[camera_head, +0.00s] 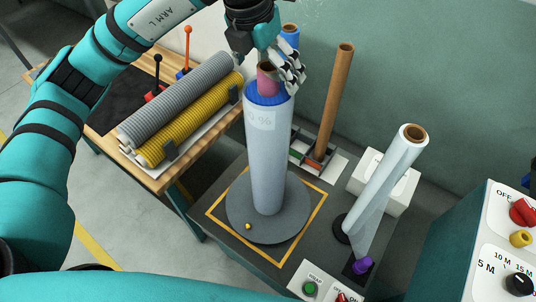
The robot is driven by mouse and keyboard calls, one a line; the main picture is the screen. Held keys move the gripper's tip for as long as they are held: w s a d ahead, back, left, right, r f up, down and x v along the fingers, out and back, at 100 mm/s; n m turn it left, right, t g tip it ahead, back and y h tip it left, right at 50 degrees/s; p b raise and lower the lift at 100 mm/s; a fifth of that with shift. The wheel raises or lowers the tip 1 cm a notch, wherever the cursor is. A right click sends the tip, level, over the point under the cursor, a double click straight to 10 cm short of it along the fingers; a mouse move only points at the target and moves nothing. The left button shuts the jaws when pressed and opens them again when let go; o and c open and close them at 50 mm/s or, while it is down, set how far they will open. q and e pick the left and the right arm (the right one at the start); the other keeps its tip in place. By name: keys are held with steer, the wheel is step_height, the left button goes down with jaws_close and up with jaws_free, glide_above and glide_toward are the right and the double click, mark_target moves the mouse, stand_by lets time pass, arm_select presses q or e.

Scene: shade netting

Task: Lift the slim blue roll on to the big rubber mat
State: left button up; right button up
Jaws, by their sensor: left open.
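A tall roll (264,160) with a blue top end and pale film wrap stands upright on a round grey turntable (240,224). A pinkish core (267,80) sticks out of its top. Another blue roll top (290,38) shows behind my gripper; its lower part is hidden, and I cannot tell which of these is the slim blue roll. My left gripper (277,60) is open, its fingers close by the pinkish core; contact cannot be told. A flat black mat (115,102) lies on the wooden table, perhaps the rubber mat. My right gripper is out of view.
Grey (180,95) and yellow (190,120) ribbed rolls lie on the wooden table (222,128). A brown tube (335,100) stands in a rack behind. A leaning film roll (385,185) stands right of the turntable. A control panel (505,250) borders the right.

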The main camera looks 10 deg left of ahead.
mark_target(272, 88)
arm_select(q)
steer(key=p+x, duration=0.2)
steer(key=x, duration=0.3)
steer(key=shift+f+p, duration=0.2)
steer(key=shift+p, duration=0.2)
steer(key=shift+f, duration=0.35)
steer(key=shift+d, duration=0.1)
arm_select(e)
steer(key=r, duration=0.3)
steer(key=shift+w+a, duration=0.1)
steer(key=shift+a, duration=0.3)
arm_select(q)
steer(key=shift+c, duration=0.4)
